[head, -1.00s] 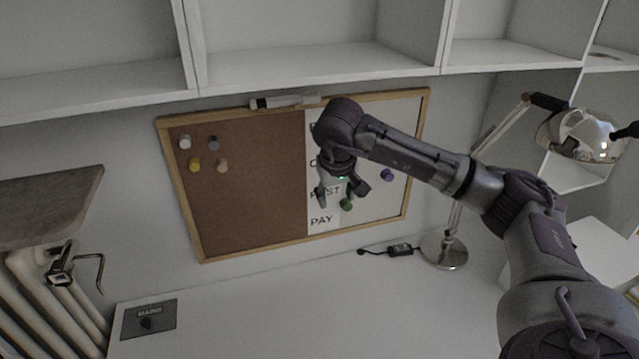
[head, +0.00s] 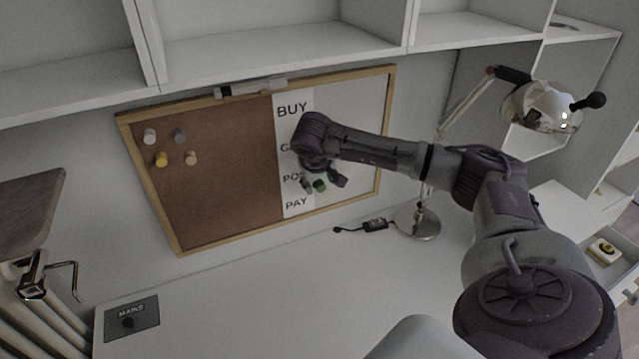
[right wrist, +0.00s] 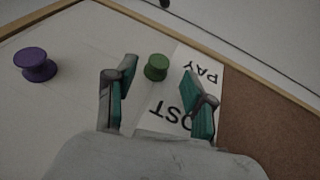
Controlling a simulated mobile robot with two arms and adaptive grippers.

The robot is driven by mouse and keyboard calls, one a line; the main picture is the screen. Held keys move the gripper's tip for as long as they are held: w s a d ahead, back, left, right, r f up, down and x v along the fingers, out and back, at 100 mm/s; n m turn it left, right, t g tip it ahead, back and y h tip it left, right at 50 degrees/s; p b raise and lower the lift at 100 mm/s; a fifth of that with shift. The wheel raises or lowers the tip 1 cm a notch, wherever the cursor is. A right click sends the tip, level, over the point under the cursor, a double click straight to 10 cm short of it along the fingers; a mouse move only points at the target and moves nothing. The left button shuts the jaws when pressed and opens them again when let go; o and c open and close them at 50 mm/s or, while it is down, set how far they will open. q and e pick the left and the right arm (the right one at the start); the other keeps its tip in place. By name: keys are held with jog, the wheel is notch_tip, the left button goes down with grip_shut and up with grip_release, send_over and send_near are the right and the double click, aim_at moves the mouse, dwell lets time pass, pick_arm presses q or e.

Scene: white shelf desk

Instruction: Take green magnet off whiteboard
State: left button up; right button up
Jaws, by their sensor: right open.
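The green magnet (head: 320,185) sits on the white half of the whiteboard (head: 352,105), near the printed words. It also shows in the right wrist view (right wrist: 156,67), just beyond and between the two fingertips. My right gripper (head: 324,183) is open in front of the board, with its fingers on either side of the magnet's line; in the right wrist view the gripper (right wrist: 160,85) has nothing between its fingers near the palm. I cannot tell whether a finger touches the magnet. My left gripper is not in view.
A purple magnet (right wrist: 35,65) is on the board near the green one. Several pins (head: 161,159) are in the cork half. Shelves (head: 280,45) overhang the board. A lamp (head: 417,222) stands right of it. The desktop (head: 240,300) below is mostly clear.

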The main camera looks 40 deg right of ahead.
aim_at(321, 186)
jog(key=shift+x, duration=1.55)
jog(key=shift+s+r, duration=0.1)
jog(key=c, duration=0.9)
